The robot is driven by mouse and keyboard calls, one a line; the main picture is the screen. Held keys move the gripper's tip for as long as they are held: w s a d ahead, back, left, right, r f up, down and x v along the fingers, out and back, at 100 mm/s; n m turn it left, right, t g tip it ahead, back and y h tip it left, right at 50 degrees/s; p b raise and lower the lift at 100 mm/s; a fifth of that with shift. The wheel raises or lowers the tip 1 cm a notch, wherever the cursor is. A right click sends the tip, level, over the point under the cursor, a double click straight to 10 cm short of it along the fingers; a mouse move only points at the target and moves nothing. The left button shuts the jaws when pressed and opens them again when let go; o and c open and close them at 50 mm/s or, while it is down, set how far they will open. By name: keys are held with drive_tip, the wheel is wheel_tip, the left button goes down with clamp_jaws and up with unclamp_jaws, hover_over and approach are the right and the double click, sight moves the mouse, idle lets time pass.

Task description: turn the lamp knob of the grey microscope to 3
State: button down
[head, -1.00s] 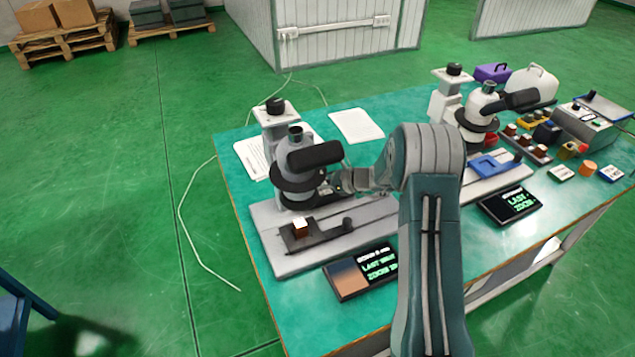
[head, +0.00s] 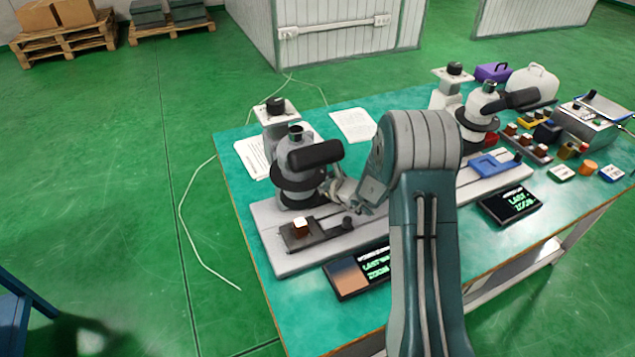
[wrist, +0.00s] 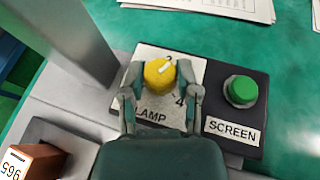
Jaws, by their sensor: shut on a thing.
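The grey microscope (head: 273,147) stands at the left end of the table. In the wrist view its lamp knob (wrist: 157,80) is yellow with a white pointer mark, set on a white plate marked LAMP (wrist: 150,113). The pointer aims up and right, close to the 2. A 4 shows at lower right; the 3 is not visible, and the right finger covers part of the scale. My gripper (wrist: 161,75) is shut on the knob, one finger on each side. In the head view the microscope and my arm hide the knob.
A green button (wrist: 241,91) marked SCREEN sits just right of the lamp plate. The microscope's post (wrist: 65,35) rises at left. A brown block (wrist: 35,160) lies at lower left. A second, paler microscope (head: 444,98) stands farther right.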

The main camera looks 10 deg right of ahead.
drive_tip(key=shift+a+m+t+h, duration=0.1)
drive_tip(key=shift+m+t+h, duration=0.4)
drive_tip(key=shift+m+h, duration=0.5)
drive_tip(key=shift+c, duration=1.6)
unclamp_jaws()
drive_tip(key=shift+w, duration=0.1)
drive_tip(key=v, duration=1.2)
drive_tip(key=shift+a+f, duration=0.1)
drive_tip(key=shift+f, duration=0.05)
